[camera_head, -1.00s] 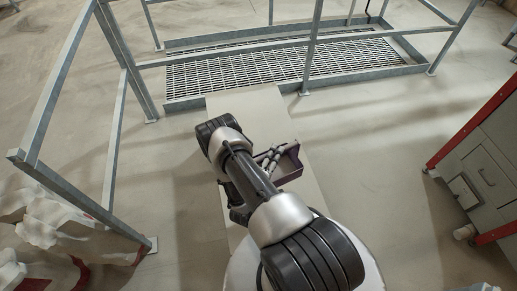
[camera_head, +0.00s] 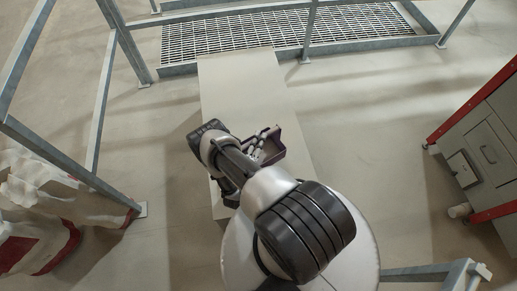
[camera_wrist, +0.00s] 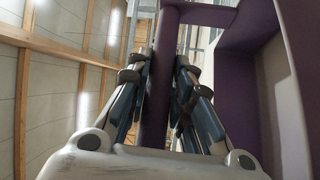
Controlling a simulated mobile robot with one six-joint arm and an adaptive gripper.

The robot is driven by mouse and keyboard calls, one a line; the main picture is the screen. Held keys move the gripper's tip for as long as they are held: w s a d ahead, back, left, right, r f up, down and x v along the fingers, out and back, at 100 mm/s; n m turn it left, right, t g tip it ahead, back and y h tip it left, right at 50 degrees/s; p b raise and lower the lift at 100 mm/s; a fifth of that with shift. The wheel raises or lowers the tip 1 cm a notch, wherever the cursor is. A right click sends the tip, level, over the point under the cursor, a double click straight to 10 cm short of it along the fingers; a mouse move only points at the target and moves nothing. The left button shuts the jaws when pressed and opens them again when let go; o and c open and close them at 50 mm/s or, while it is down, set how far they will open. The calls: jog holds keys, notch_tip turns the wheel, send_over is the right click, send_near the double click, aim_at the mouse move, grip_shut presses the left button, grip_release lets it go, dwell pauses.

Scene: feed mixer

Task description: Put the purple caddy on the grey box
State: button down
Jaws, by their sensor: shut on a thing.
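The purple caddy (camera_head: 272,149) is in the middle of the head view, partly hidden by my arm and gripper. My gripper (camera_head: 262,147) is shut on it. In the wrist view, the fingers of my gripper (camera_wrist: 155,95) close from both sides on a dark purple bar of the caddy (camera_wrist: 236,85), whose wall fills the right side. The grey box (camera_head: 238,85) is a long, pale block with a flat top. The caddy appears over its right part in the head view. I cannot tell whether they touch.
A grated metal platform (camera_head: 240,38) with rails lies beyond the box. A railing (camera_head: 104,90) and white-and-red sacks (camera_head: 40,215) are at the left. A grey cabinet with red edges (camera_head: 490,150) stands at the right. The floor between box and cabinet is clear.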

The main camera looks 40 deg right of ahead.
notch_tip(320, 180, down, 5)
jog(key=shift+f+b, duration=0.1)
jog(key=shift+b, duration=1)
jog(key=c, duration=1.4)
grip_release()
